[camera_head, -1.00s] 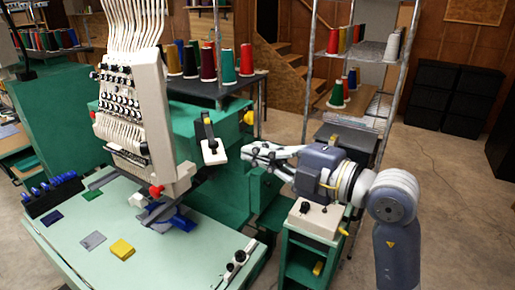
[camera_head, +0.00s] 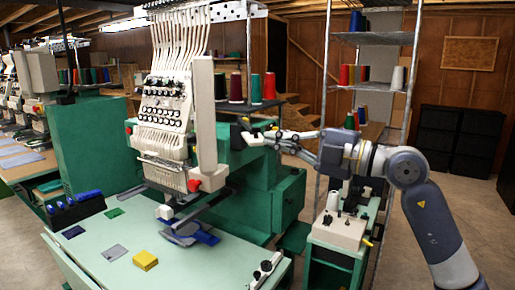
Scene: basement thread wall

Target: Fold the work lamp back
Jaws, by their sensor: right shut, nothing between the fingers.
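The work lamp is on the right side of the white embroidery machine head (camera_head: 207,120), above the green machine body. Its dark part (camera_head: 236,137) and pale lamp head (camera_head: 252,139) show just left of my right gripper. My right gripper (camera_head: 272,139) comes in from the right with its fingers pointing left. It is shut with nothing between the fingers. Its fingertips are at the right end of the lamp head; I cannot tell whether they touch it. My left gripper is not in view.
Thread cones (camera_head: 254,90) stand behind the lamp. A small green cart (camera_head: 338,232) stands below my right arm. A metal shelf rises behind it.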

